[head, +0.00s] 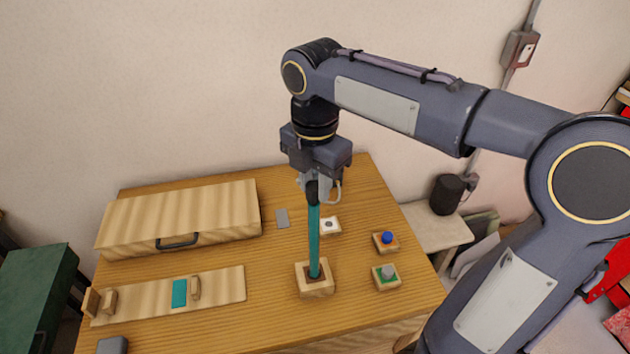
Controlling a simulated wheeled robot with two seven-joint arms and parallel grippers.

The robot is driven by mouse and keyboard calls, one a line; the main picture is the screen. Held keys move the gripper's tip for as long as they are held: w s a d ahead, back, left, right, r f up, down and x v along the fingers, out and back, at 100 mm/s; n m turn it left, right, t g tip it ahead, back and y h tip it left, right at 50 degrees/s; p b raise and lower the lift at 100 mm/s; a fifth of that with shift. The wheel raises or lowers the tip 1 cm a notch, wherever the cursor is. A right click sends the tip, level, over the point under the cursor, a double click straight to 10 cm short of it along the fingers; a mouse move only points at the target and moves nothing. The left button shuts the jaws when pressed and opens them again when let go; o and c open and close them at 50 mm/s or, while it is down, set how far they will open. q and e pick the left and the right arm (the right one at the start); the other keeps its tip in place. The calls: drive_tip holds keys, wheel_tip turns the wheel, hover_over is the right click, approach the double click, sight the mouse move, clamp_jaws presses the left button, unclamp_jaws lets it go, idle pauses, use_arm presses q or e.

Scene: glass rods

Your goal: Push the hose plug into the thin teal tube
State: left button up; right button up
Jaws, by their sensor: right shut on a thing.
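The thin teal tube (314,240) stands upright in a square wooden block (316,291) on the table. My right gripper (314,188) points down right above the tube and is shut on the dark hose plug (313,196). The plug is at the tube's top end; the fingers partly hide it, and I cannot tell how far it sits in the tube. A short pale curved piece, perhaps hose, shows beside the fingers. My left gripper is not in view.
A wooden case (180,219) with a dark handle lies at the back left. In front is a wooden board (225,285) with a teal piece (179,293). Small blocks with a blue knob (387,237) and a grey knob (388,270) stand at right. A white-topped block (329,225) is behind the tube.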

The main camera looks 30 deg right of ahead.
sight(315, 185)
drive_tip(key=shift+p, duration=0.4)
idle(0.6)
drive_tip(key=shift+f+b, duration=0.45)
drive_tip(key=shift+f, duration=0.1)
idle(0.4)
drive_tip(key=o, duration=0.7)
wheel_tip(315, 185, up, 3)
drive_tip(key=p, duration=0.2)
drive_tip(key=shift+f+p, duration=0.1)
drive_tip(key=shift+p, duration=0.25)
drive_tip(key=shift+r+p, duration=0.7)
drive_tip(key=shift+r, duration=3.4)
